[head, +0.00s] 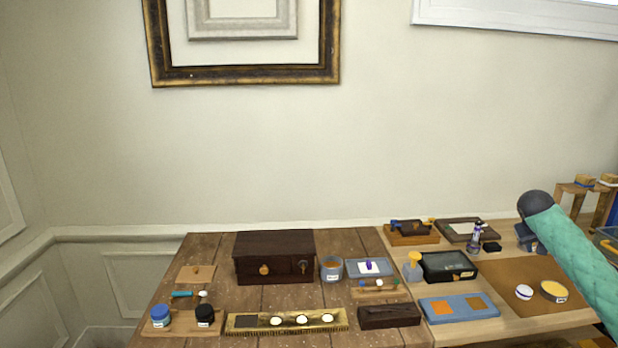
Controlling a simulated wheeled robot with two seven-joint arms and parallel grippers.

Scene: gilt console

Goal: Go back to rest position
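My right arm (575,256), in a teal sleeve with a dark rounded end, rises from the lower right edge over the right part of the table. I see no fingers of the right gripper. My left arm and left gripper are not in the head view. The wooden table (205,252) carries a dark wooden chest (274,258) at the left middle. In front of it is a gilt strip (240,325) with several white round pieces on it.
Two jars, blue-capped (160,318) and black (205,316), stand at front left. A grey cup (331,270), a black tray (448,267), a dark box (389,316) and a blue board (482,307) fill the middle and right. A small wooden stand (577,190) is at far right. The wall is behind.

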